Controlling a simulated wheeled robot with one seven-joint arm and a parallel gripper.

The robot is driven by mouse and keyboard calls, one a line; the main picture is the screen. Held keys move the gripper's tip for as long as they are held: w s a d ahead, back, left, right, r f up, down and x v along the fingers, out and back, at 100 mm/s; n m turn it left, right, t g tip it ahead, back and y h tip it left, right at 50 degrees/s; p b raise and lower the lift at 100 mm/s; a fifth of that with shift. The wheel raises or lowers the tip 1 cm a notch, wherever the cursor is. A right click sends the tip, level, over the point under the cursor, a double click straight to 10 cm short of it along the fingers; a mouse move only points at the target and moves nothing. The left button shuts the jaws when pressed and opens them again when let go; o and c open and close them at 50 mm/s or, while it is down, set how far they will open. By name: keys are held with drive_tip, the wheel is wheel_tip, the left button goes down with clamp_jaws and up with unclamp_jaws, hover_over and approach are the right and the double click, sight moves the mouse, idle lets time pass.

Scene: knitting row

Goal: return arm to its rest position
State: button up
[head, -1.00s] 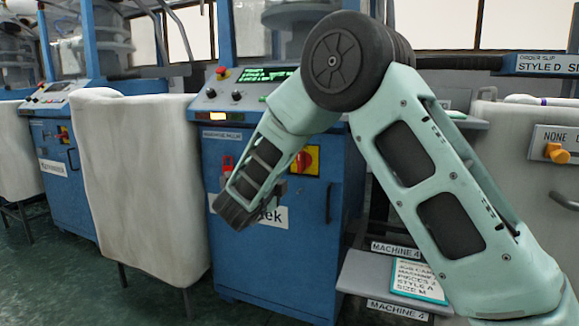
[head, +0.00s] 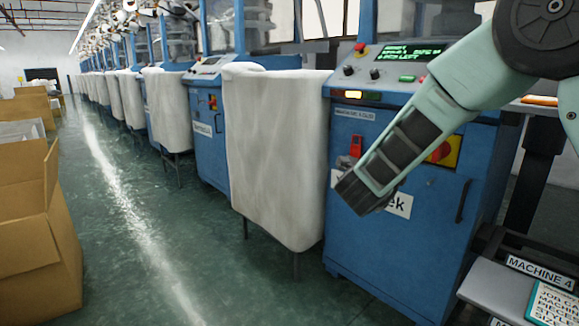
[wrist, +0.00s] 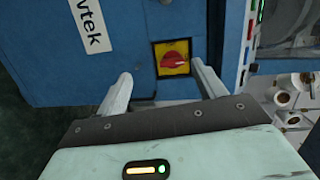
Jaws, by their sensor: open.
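My arm (head: 440,110) is bent in the head view, its forearm slanting down and left in front of a blue knitting machine (head: 420,235). My gripper (wrist: 163,84) is open and empty in the wrist view, its two pale fingers apart. Past the fingers is the machine's blue side with a red rotary switch (wrist: 173,60) on a yellow plate. I cannot tell the distance from fingers to switch. In the head view the wrist end (head: 362,193) overlaps the machine's white label, and the fingers are not clearly seen.
A white cloth-covered bin (head: 275,150) stands left of the machine. Several more machines and bins run down the row. Cardboard boxes (head: 35,240) stand at far left. A clear green floor aisle (head: 140,240) lies between. A shelf with a job card (head: 552,303) is at lower right.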

drive_tip(key=s+a+f+n+g+y, duration=0.2)
drive_tip(key=s+a+n+y, duration=0.6)
drive_tip(key=a, duration=0.3)
drive_tip(key=s+a+f+n+g+y, duration=0.1)
drive_tip(key=s+a+f+n+y, duration=0.1)
drive_tip(key=s+a+n+y, duration=0.65)
drive_tip(key=s+a+f+n+g+h, duration=0.1)
drive_tip(key=s+a+f+n+g, duration=0.15)
drive_tip(key=s+n, duration=0.3)
drive_tip(key=s+a+f+n+g, duration=0.1)
drive_tip(key=s+n+g, duration=0.35)
drive_tip(key=s, duration=0.25)
drive_tip(key=s+d+f+n+g+h, duration=0.1)
drive_tip(key=s+d+n+h, duration=0.1)
drive_tip(key=s+d+n, duration=0.3)
drive_tip(key=s+d+f+n+g+h, duration=0.1)
drive_tip(key=s+d+n+g+h, duration=0.15)
drive_tip(key=s, duration=0.55)
wheel_tip(320, 180, up, 38)
drive_tip(key=w+m+p, duration=0.1)
drive_tip(key=p, duration=3.7)
drive_tip(key=shift+d+f+t+y, duration=0.15)
drive_tip(key=shift+t+y, duration=0.2)
drive_tip(key=shift+y, duration=0.05)
